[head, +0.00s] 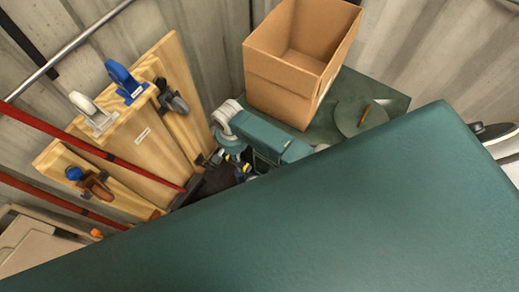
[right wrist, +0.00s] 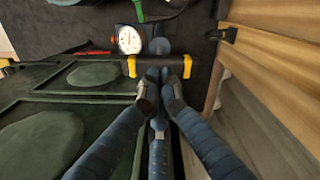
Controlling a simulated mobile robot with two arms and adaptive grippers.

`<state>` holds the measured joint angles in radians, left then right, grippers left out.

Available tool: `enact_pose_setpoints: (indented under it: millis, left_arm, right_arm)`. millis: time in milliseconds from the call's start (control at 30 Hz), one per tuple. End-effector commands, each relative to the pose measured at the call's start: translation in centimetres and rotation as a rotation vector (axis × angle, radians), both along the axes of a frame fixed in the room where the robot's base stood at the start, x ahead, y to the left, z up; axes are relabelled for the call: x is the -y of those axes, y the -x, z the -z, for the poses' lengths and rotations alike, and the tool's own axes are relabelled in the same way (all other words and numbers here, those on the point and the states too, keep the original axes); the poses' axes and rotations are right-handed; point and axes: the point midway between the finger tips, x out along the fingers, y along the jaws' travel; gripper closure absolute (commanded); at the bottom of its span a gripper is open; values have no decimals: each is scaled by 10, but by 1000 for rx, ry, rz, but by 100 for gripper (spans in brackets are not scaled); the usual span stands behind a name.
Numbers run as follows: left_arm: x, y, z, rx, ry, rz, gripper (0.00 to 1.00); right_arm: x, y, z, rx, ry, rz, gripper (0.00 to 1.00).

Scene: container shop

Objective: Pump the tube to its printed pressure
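The pump shows in the right wrist view as a round white gauge (right wrist: 130,40) above a black crossbar handle with yellow ends (right wrist: 187,67). The gauge's needle and figures are too small to read. My right gripper (right wrist: 163,82) has its blue-sleeved fingers drawn close together at the middle of the handle. I cannot tell whether they grip it. In the head view, small yellow and dark parts (head: 246,167) show below my teal wrist, partly hidden. A thin green curved piece at the top of the right wrist view may belong to the tube. My left gripper is not in view.
An open cardboard box (head: 285,78) stands on a green table (head: 395,100) beside a green disc (head: 350,118). A wooden board (head: 160,155) with a white clamp (head: 92,112) and a blue clamp (head: 124,80) leans left. Red bars (head: 90,146) cross there. A large teal surface blocks the lower right.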

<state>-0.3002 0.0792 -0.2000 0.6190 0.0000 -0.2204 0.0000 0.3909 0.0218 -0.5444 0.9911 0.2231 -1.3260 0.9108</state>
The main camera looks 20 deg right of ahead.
Motion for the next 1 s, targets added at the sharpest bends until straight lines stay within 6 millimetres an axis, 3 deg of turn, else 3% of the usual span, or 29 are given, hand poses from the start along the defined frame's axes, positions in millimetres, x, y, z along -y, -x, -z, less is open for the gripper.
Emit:
enact_pose_setpoints:
  millis: [300,933,1000]
  left_arm:
    - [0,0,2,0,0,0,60]
    - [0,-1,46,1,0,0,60]
    - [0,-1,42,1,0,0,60]
  right_arm:
    - [0,0,2,0,0,0,100]
    - [0,0,60,-1,0,1,100]
    - [0,0,56,0,0,1,100]
